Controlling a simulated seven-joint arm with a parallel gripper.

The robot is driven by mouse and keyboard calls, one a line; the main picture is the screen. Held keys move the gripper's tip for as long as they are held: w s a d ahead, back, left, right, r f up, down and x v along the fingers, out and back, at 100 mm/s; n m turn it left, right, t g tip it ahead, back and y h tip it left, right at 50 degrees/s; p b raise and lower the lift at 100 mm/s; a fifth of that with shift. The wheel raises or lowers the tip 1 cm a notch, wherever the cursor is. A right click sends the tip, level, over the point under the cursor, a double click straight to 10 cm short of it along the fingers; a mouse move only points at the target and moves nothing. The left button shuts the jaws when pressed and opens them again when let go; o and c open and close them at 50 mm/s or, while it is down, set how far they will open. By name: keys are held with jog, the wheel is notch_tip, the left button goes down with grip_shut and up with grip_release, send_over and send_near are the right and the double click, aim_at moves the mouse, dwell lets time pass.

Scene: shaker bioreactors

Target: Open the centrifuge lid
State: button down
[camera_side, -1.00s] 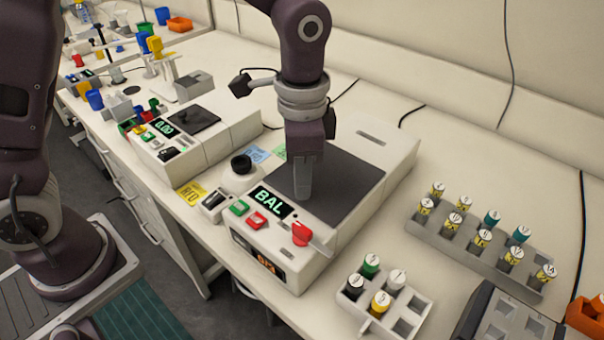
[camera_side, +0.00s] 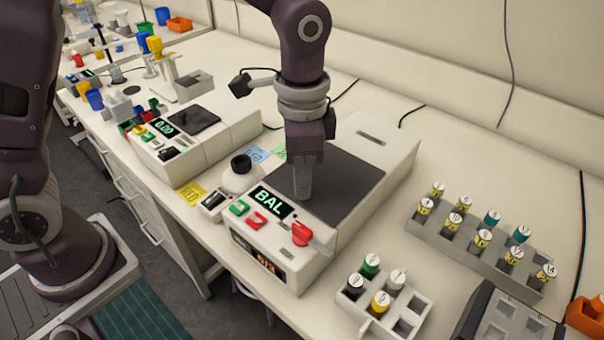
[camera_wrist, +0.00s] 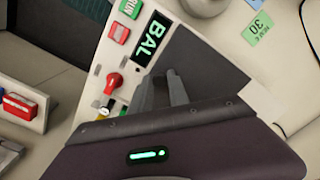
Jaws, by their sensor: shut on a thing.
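The centrifuge is a cream box with a dark grey lid (camera_side: 345,180) lying flat on top, with no clear gap under it. Its front panel has a green "BAL" display (camera_side: 270,202), green and red buttons and a red knob (camera_side: 302,234). My gripper (camera_side: 302,192) points down at the lid's front part, just behind the display, and is shut on the lid there. The fingers hide the gripped part. In the wrist view the lid (camera_wrist: 208,65) shows behind the close-set fingertips of my gripper (camera_wrist: 173,76).
A rack (camera_side: 340,302) with several capped tubes stands at the front right. A longer tube rack (camera_side: 475,258) lies behind it. A second device (camera_side: 225,128) with a dark top stands to the left. A round black-topped item (camera_side: 241,165) sits between the devices.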

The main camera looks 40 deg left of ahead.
jog(key=shift+w, duration=0.1)
dwell(0.3)
jog(key=w, duration=1.6)
jog(key=shift+s, duration=0.1)
jog(key=c, duration=1.3)
grip_release()
jog(key=shift+o, duration=0.2)
jog(key=shift+r, duration=0.1)
notch_tip(320, 180, up, 7)
